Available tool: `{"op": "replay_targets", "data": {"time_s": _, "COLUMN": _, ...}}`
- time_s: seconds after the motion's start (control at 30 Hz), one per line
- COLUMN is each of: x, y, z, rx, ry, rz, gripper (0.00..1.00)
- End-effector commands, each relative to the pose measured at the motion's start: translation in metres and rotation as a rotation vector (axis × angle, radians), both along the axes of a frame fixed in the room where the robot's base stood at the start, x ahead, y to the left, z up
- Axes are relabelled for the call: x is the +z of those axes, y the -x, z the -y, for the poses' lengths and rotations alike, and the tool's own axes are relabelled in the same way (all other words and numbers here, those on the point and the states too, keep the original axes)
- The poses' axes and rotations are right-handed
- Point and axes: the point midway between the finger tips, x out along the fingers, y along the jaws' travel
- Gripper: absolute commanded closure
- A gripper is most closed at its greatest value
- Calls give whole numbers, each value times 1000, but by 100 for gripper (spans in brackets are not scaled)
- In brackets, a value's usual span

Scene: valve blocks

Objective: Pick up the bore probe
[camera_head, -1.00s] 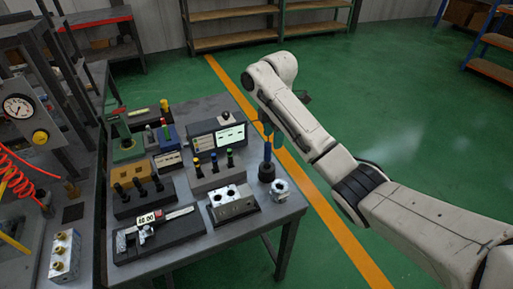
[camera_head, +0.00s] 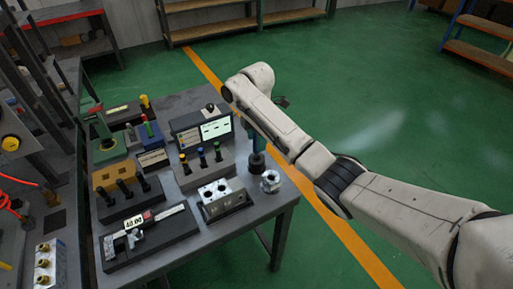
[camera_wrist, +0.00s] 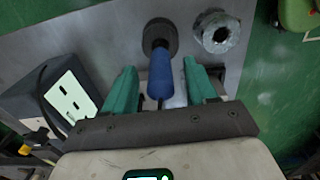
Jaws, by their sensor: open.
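The bore probe appears to be the blue-handled tool that stands in a round black base (camera_head: 257,164) near the right edge of the bench. Its blue handle (camera_wrist: 161,75) shows clearly in the wrist view; in the head view most of it is hidden behind my gripper (camera_head: 252,133). In the wrist view my gripper (camera_wrist: 161,80) has its two green fingers open, one on each side of the handle, with gaps on both sides. The handle leans up between the fingers and the black base (camera_wrist: 160,38) shows beyond them.
A metal flanged fitting (camera_head: 270,181) stands close beside the probe base. A drilled metal block (camera_head: 222,198), a block with several plug gauges (camera_head: 204,168), a display unit (camera_head: 205,132) and a caliper (camera_head: 148,230) crowd the bench to the left. Green floor lies right.

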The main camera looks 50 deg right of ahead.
Motion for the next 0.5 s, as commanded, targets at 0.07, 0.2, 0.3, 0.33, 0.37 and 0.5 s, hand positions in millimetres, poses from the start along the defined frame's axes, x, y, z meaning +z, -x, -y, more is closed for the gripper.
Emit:
{"op": "replay_targets", "data": {"time_s": 0.07, "x": -10, "y": 1, "z": 0, "rx": -1, "ry": -1, "rz": -2, "gripper": 43}}
{"op": "replay_targets", "data": {"time_s": 0.2, "x": -22, "y": 1, "z": 0, "rx": -1, "ry": 1, "rz": 0, "gripper": 43}}
{"op": "replay_targets", "data": {"time_s": 0.3, "x": -24, "y": 1, "z": 0, "rx": -1, "ry": 0, "rz": 1, "gripper": 43}}
{"op": "replay_targets", "data": {"time_s": 0.33, "x": -24, "y": 1, "z": 0, "rx": -1, "ry": 0, "rz": 1, "gripper": 43}}
{"op": "replay_targets", "data": {"time_s": 0.37, "x": -24, "y": 0, "z": 0, "rx": -1, "ry": 0, "rz": 1, "gripper": 43}}
{"op": "replay_targets", "data": {"time_s": 0.5, "x": -24, "y": 0, "z": 0, "rx": -1, "ry": 0, "rz": 1, "gripper": 48}}
